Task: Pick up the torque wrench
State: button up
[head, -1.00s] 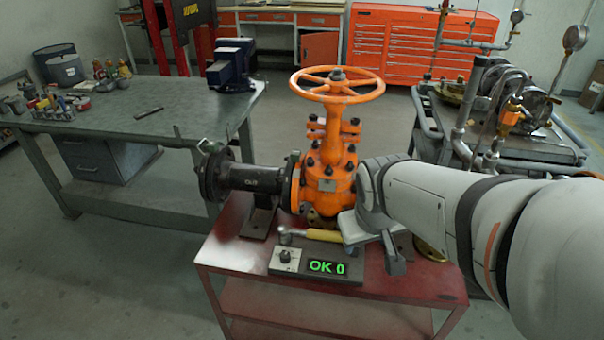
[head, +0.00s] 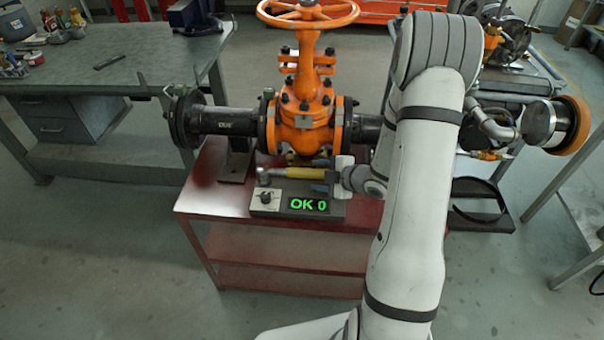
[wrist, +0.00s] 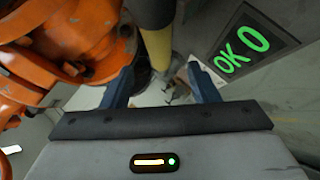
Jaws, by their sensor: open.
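A tool with a yellow handle (head: 301,172) and a metal head (head: 265,174), which I take to be the torque wrench, lies on the red cart, between the orange valve and the OK display. In the wrist view its yellow shaft (wrist: 157,46) shows beyond and between my fingertips, with a dark part at the top edge. My gripper (head: 322,176) is open, its blue fingers at the right end of the handle. In the wrist view my gripper (wrist: 160,72) has nothing clamped. Whether a finger touches the handle I cannot tell.
The orange gate valve (head: 305,118) with its handwheel stands close behind the tool. The display box (head: 307,205) reads OK 0 just in front. The red cart top (head: 200,190) is bare at the left. A green-grey workbench (head: 110,85) stands at the left.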

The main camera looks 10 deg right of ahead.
aim_at(307, 173)
jog(key=shift+w+a+f, duration=0.15)
jog(key=shift+a+f, duration=0.1)
jog(key=shift+a, duration=0.05)
jog(key=x, duration=0.7)
jog(key=shift+w+d, duration=0.1)
jog(key=shift+d, duration=0.05)
grip_shut()
dwell(0.4)
